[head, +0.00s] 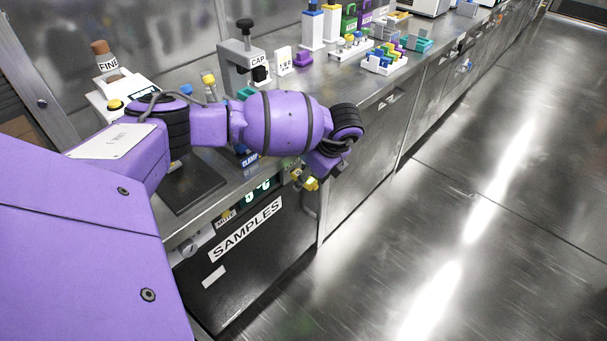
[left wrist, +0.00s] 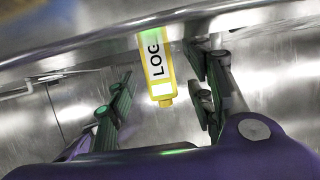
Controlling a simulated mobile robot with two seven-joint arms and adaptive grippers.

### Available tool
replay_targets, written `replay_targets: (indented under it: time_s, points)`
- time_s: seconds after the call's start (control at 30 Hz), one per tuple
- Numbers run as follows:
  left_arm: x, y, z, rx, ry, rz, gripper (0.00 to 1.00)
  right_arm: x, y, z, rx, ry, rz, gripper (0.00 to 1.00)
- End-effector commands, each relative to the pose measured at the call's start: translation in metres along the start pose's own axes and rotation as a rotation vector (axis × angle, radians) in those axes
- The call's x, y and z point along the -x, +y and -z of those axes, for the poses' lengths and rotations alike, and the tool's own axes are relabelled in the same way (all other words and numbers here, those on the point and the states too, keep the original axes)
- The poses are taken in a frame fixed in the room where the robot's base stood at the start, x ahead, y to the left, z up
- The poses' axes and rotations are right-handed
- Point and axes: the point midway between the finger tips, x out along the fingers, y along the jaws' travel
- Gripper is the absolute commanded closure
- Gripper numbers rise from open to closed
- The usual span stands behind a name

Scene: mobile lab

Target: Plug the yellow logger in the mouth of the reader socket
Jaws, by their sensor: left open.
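The yellow logger (left wrist: 156,72) shows in the left wrist view, with a white LOG label and a narrower yellow end pointing down. Its upper end is at the metal rail; what holds it there is unclear. My left gripper (left wrist: 160,105) is open, with one finger on each side of the logger and apparent gaps on both sides. In the head view my left gripper (head: 303,179) is over the counter's front edge, beside a small yellow piece (head: 311,184) that may be the logger. I cannot make out the reader socket. My right gripper is not in view.
A grey CAP stand (head: 238,62), a FINE bottle (head: 105,62) and several coloured blocks and racks (head: 383,60) stand on the steel counter. A dark SAMPLES front (head: 250,240) is below the counter. The floor (head: 480,190) at right is clear.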

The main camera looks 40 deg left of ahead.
Motion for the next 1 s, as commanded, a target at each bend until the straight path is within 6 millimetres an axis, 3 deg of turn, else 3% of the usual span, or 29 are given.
replay_targets:
  time_s: [0.07,0.43,0.77,0.87,1.0]
  points:
    - [0.000,0.000,0.000,0.000,0.000,0.000,0.52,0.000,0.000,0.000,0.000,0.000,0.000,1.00]
    - [0.001,0.000,0.000,-0.001,0.001,0.000,0.99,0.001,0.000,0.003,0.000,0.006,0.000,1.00]
    - [0.008,-0.001,0.003,-0.002,0.002,0.001,1.00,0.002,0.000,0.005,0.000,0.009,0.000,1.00]
    - [0.022,-0.002,0.009,-0.004,0.003,0.005,1.00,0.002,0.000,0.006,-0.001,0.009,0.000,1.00]
    - [0.049,-0.002,0.032,-0.005,0.004,0.007,1.00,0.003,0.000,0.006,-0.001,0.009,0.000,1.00]
